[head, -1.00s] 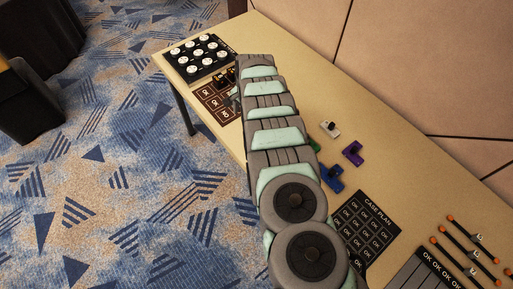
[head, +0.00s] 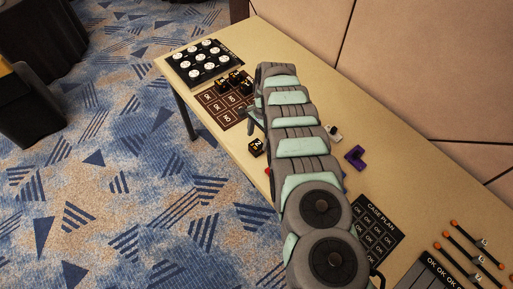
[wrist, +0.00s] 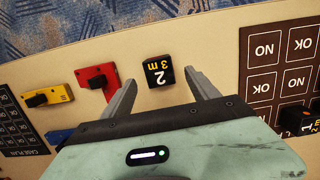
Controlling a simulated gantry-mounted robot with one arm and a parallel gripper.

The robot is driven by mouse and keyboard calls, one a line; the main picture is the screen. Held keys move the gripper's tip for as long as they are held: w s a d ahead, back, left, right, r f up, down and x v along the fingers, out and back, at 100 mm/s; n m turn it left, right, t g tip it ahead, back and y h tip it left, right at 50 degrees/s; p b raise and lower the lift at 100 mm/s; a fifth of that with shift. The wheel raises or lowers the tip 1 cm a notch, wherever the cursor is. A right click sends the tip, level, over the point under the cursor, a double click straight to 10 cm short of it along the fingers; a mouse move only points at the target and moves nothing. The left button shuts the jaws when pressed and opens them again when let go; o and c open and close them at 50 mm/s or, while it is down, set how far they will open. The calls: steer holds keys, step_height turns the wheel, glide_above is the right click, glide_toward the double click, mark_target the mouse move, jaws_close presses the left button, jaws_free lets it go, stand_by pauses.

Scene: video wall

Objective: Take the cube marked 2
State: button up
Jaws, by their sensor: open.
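The cube marked 2 (wrist: 158,71) is black with a yellow "2" and lies on the table. It also shows in the head view (head: 256,148) near the table's front edge, left of my arm. My gripper (wrist: 162,84) is open in the wrist view, one finger on either side of the cube's column. The cube lies just past the fingertips, and no contact shows. In the head view my gripper (head: 252,118) is mostly hidden by my arm.
A red piece (wrist: 98,77) lies close to one finger, with a yellow piece (wrist: 46,96) beyond. A purple piece (head: 356,157) lies right of my arm.

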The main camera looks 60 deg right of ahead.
mark_target(256, 144)
steer(key=f+b, duration=0.1)
steer(key=f, duration=0.1)
steer(key=a+f+b, duration=0.1)
steer(key=f, duration=0.1)
steer(key=shift+w+f, duration=0.15)
steer(key=shift+f, duration=0.1)
steer(key=shift+r, duration=0.15)
steer(key=shift+d, duration=0.1)
steer(key=shift+c, duration=0.3)
steer(key=c, duration=1.4)
steer(key=shift+r, duration=0.1)
steer(key=shift+c, duration=0.2)
